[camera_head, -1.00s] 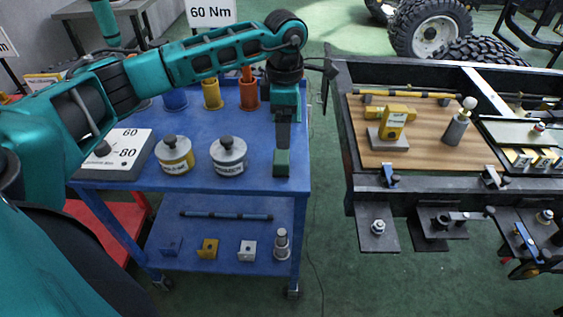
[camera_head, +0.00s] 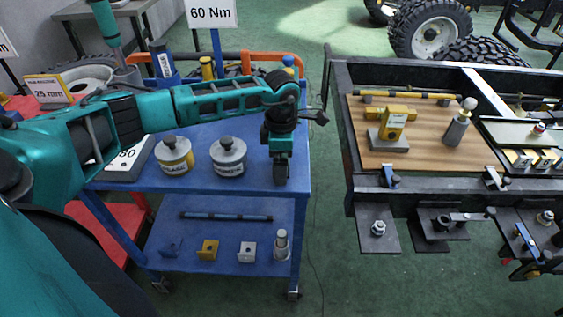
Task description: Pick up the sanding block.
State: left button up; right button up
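My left arm comes in from the left, and its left gripper (camera_head: 280,179) points straight down at the right edge of the blue cart's top (camera_head: 255,181). Its dark fingers look close together from this side, and the gap between them does not show. No sanding block can be clearly made out now. The dark green block seen earlier on the cart top lay where the fingers are now, so it is hidden behind or between them. I cannot tell whether they grip it. My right gripper is not in view.
The lower shelf (camera_head: 210,232) holds a blue rod and small blocks. A black frame bench with a wooden board (camera_head: 430,150) stands right, across a floor gap.

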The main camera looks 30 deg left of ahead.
pick_arm(q)
jog(key=shift+c, duration=0.2)
jog(key=c, duration=1)
notch_tip(320, 180, up, 20)
jog(key=shift+r+p, duration=0.1)
jog(key=shift+p, duration=0.45)
